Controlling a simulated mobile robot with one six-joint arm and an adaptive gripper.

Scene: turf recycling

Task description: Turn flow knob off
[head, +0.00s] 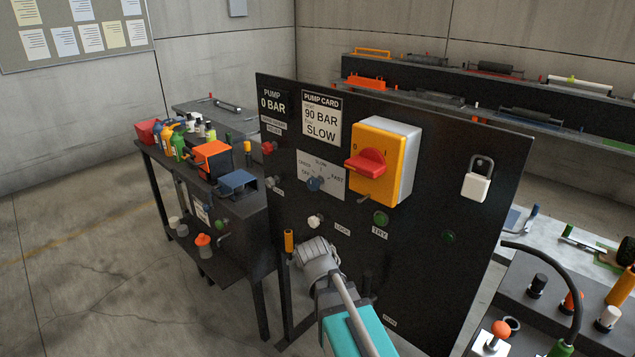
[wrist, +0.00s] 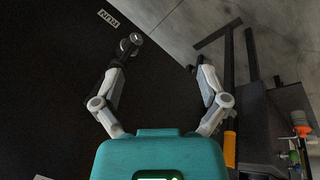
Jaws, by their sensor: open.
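The plate is marked with OFF, CREEP, SLOW and FAST positions. Its exact pointer direction is too small to tell. My gripper (head: 318,258) is in front of the panel's lower left, below the knob and apart from it. In the wrist view my gripper (wrist: 167,50) is open, its two fingers spread with nothing between them. The knob cannot be made out there.
A red switch handle (head: 365,163) on a yellow box stands out right of the plate. A white knob (head: 315,221), green button (head: 380,218) and white padlock (head: 477,182) are also on the panel. A cluttered dark bench (head: 258,215) stands left. Floor (head: 90,290) is open further left.

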